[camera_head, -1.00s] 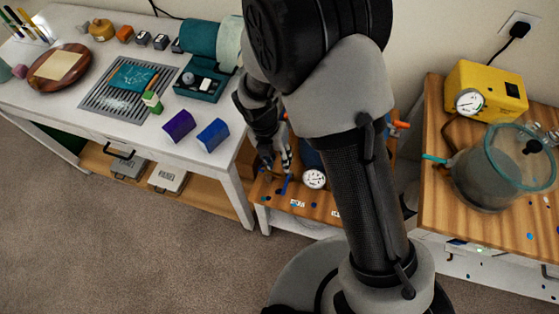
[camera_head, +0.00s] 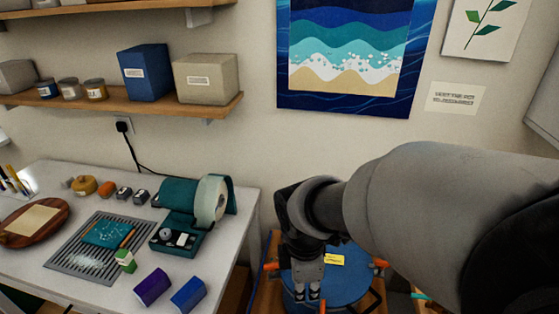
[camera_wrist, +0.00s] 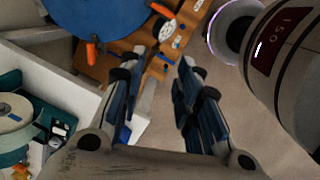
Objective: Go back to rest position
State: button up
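My gripper (camera_head: 307,293) hangs at the bottom centre of the head view, fingers down, in front of the round blue lid (camera_head: 345,290) with a yellow label. In the wrist view, my gripper (camera_wrist: 160,65) has its two fingers well apart, with nothing held between them. The wrist view also shows the blue lid (camera_wrist: 100,15) at the top left, beyond the fingers. My arm reaches in from the right of the head view and hides what stands behind it.
A white bench (camera_head: 225,262) at left holds a teal tape dispenser (camera_head: 180,225), a grey grate (camera_head: 72,262), and a purple (camera_head: 152,287) and a blue block (camera_head: 188,294). Shelves (camera_head: 215,108) hang above. Orange handles (camera_head: 378,263) stick out around the blue lid.

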jog(key=s+d+r+m+t, duration=0.1)
jog(key=s+d+r+m, duration=0.3)
jog(key=m, duration=0.5)
jog(key=s+d+r+m+t, duration=0.2)
jog(key=s+d+r+m, duration=0.3)
jog(key=s+m, duration=0.4)
jog(key=shift+s+r+m+y, duration=0.2)
jog(key=shift+r+m+y, duration=0.2)
jog(key=shift+r, duration=0.4)
